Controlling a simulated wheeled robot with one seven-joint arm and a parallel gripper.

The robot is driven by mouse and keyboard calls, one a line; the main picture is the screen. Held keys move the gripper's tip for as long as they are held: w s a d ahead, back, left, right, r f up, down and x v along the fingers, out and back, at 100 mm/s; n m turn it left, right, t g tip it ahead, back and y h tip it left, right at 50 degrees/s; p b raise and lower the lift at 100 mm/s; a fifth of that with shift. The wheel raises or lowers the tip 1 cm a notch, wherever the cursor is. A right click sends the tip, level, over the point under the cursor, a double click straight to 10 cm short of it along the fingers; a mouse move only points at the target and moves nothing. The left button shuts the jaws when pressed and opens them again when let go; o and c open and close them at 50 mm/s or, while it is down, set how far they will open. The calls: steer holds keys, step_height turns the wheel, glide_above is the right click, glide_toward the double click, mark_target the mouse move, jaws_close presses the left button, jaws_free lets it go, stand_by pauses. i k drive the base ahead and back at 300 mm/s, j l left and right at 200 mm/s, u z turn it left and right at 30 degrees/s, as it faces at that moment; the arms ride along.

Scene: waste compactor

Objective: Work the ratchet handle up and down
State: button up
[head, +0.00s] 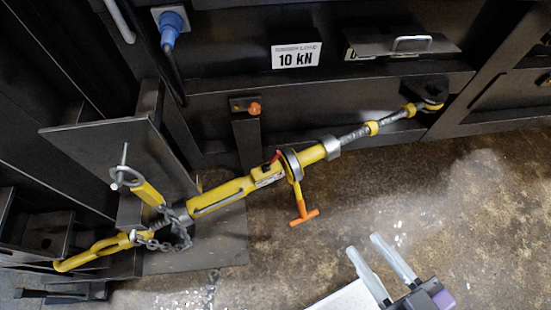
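The ratchet tool is a long yellow turnbuckle (222,195) slung along the dark machine front, from a chain and hook at the lower left to a shackle at the upper right. At its middle is a dark ratchet ring (291,165). The ratchet handle (302,207) is a short yellow arm hanging down from the ring and ends in an orange crossbar. My gripper (378,260) is at the lower right, below and to the right of the handle, apart from it. Its two grey fingers are spread with nothing between them.
A dark steel plate (110,135) and a chain (165,235) stand at the left end of the tool. A blue plug (171,27), a 10 kN sign (296,55) and an orange-tipped bracket (245,125) are on the machine. The concrete floor (470,210) at the right is clear.

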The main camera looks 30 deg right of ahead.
mark_target(304, 216)
steer(key=k+z, duration=0.1)
steer(key=k, duration=0.8)
steer(key=l, duration=0.05)
